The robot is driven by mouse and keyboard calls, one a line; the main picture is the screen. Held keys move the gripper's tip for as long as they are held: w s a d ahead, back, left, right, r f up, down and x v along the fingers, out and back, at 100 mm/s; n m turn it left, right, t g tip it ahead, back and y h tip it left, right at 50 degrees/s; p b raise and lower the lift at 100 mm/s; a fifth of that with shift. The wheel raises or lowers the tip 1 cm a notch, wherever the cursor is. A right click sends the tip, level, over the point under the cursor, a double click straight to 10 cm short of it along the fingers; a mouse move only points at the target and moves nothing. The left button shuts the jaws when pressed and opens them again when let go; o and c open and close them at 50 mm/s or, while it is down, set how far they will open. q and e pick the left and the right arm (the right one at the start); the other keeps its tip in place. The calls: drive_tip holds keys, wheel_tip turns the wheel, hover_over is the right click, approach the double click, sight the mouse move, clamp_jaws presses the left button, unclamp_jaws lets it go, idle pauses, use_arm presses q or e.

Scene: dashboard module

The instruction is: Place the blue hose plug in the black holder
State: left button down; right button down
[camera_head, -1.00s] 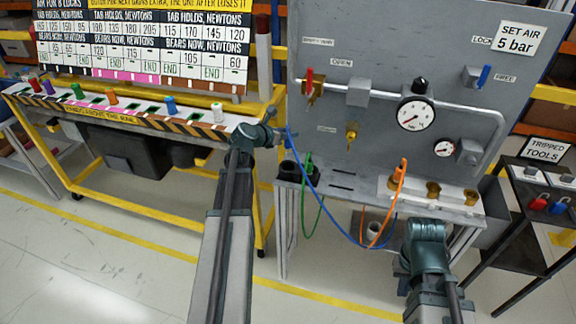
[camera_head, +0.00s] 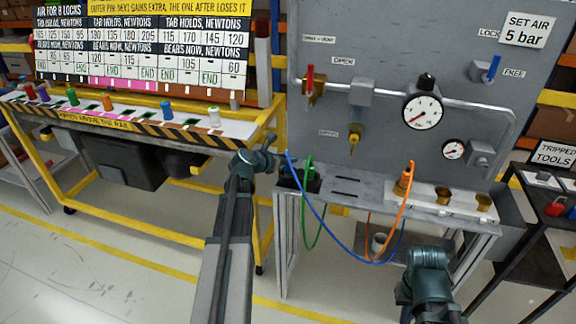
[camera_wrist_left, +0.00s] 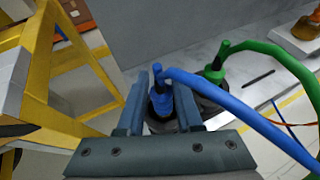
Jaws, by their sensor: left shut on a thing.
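My left gripper (camera_head: 274,150) is shut on the blue hose plug (camera_wrist_left: 161,103), which stands between its fingers in the left wrist view. The plug is at the black holder (camera_wrist_left: 211,113), at the left end of the grey bench; its lower end is hidden, so I cannot tell how deep it sits. The holder also shows in the head view (camera_head: 287,179). A green plug (camera_wrist_left: 214,71) stands in the holder beside the blue one. The blue hose (camera_wrist_left: 238,108) runs off to the right. My right gripper (camera_head: 430,256) is low at the right, its fingers not clear.
An orange plug (camera_head: 406,178) stands at the brass fittings (camera_head: 444,195) on the bench. The grey panel (camera_head: 385,150) with gauges rises behind. A yellow-framed stand (camera_head: 150,190) with coloured spools is close on the left. The tripped-tools table (camera_head: 545,190) is at the right.

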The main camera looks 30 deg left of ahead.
use_arm(q)
drive_tip(key=shift+f, duration=0.15)
drive_tip(key=shift+f, duration=0.15)
drive_tip(key=c, duration=0.6)
unclamp_jaws()
drive_tip(key=shift+o, duration=0.2)
drive_tip(key=shift+r, duration=0.2)
drive_tip(key=p+v, duration=0.5)
drive_tip(key=v, duration=0.7)
